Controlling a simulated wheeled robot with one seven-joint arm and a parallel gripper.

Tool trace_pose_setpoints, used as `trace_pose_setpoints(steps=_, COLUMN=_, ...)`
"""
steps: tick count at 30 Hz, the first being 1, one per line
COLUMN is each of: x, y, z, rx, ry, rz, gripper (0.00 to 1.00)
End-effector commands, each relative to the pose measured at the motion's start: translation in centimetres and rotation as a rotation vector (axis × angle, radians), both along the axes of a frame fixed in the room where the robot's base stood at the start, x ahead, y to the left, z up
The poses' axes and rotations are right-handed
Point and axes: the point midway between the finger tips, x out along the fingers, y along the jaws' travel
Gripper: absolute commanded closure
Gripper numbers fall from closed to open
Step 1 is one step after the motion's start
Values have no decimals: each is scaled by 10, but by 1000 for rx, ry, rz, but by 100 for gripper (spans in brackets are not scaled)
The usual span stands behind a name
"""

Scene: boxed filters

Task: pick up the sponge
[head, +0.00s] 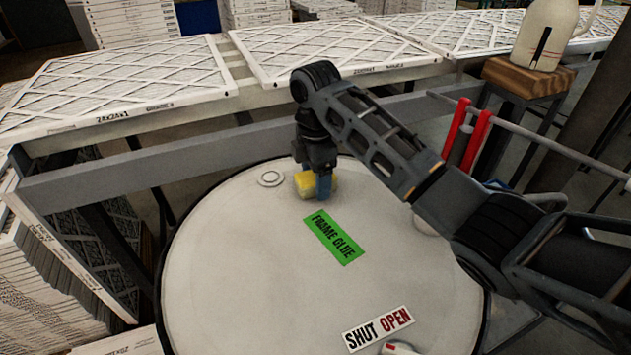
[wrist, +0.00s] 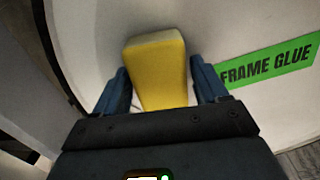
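The yellow sponge (head: 304,183) lies on the white round drum top (head: 240,260), near its far edge. My gripper (head: 318,188) points down at the sponge, and its blue fingers partly hide it in the head view. In the wrist view the sponge (wrist: 157,68) sits between the two blue fingers of my gripper (wrist: 160,85). The fingers are apart, one on each side of the sponge. The sponge's near end is hidden behind the gripper body.
A green "FRAME GLUE" label (head: 334,238) and a "SHUT OPEN" label (head: 378,329) are on the drum top. A round cap (head: 270,178) is left of the sponge. A grey rail (head: 200,160) and boxed filters (head: 120,85) stand behind. A jug (head: 545,35) is at the back right.

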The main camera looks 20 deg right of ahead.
Motion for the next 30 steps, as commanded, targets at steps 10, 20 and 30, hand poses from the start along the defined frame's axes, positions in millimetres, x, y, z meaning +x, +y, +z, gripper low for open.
trace_pose_setpoints(steps=10, x=0, y=0, z=0, rx=0, ry=0, rz=0, gripper=62)
trace_pose_setpoints(steps=20, x=0, y=0, z=2, rx=0, ry=-1, rz=0, gripper=71)
trace_pose_setpoints(steps=30, x=0, y=0, z=30, rx=1, ry=-1, rz=0, gripper=71)
